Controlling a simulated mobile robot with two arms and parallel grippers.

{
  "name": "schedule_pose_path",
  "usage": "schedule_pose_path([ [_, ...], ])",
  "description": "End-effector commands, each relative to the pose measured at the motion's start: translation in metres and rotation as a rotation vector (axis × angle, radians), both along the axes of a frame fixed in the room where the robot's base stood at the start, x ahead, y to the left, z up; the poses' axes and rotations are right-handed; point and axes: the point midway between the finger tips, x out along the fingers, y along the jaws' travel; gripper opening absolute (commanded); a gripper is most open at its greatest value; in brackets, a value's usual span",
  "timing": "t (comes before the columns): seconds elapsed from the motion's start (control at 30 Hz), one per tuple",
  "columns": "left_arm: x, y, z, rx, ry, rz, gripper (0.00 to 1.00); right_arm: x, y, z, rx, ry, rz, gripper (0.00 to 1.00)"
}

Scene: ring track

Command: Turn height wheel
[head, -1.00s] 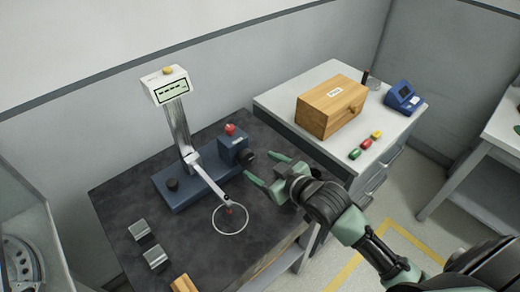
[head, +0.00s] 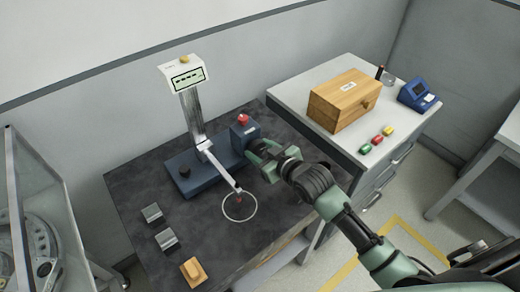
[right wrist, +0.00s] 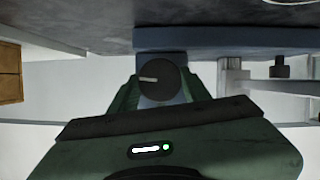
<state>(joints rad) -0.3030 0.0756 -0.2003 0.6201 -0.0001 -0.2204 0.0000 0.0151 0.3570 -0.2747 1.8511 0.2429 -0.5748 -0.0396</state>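The height gauge has a dark blue base (head: 196,172), an upright metal column and a white display head (head: 182,76). Its blue block (head: 243,134) has a red button (head: 243,119) on top. The height wheel (right wrist: 160,80) is a dark round knob with a light mark on its face, and it shows between my fingers in the right wrist view. My right gripper (head: 259,153) is at this wheel on the block's right side. Its green fingers lie close against both sides of the wheel and hide most of it in the head view. My left gripper is not in view.
A probe arm (head: 221,168) reaches over a white ring (head: 239,207) on the dark table (head: 140,185). Two metal blocks (head: 152,213) and a wooden piece (head: 193,271) lie front left. A wooden box (head: 342,101) and a blue device (head: 417,95) stand on the cabinet at right.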

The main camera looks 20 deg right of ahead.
Motion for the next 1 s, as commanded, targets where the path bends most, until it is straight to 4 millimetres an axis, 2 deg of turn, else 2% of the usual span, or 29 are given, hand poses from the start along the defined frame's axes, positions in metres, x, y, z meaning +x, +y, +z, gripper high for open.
schedule_pose_path([
  [0.37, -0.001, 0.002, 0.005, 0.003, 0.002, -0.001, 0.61, 0.0, -0.001, 0.001, 0.048, 0.018, -0.001, 0.07],
  [0.67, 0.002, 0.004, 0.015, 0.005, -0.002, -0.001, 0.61, 0.001, -0.003, 0.001, 0.237, 0.087, -0.001, 0.07],
  [0.83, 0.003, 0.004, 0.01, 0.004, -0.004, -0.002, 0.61, 0.002, -0.005, -0.002, 0.38, 0.139, -0.001, 0.07],
  [1.0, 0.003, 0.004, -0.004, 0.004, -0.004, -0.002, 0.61, 0.002, -0.005, -0.004, 0.516, 0.187, -0.001, 0.07],
])
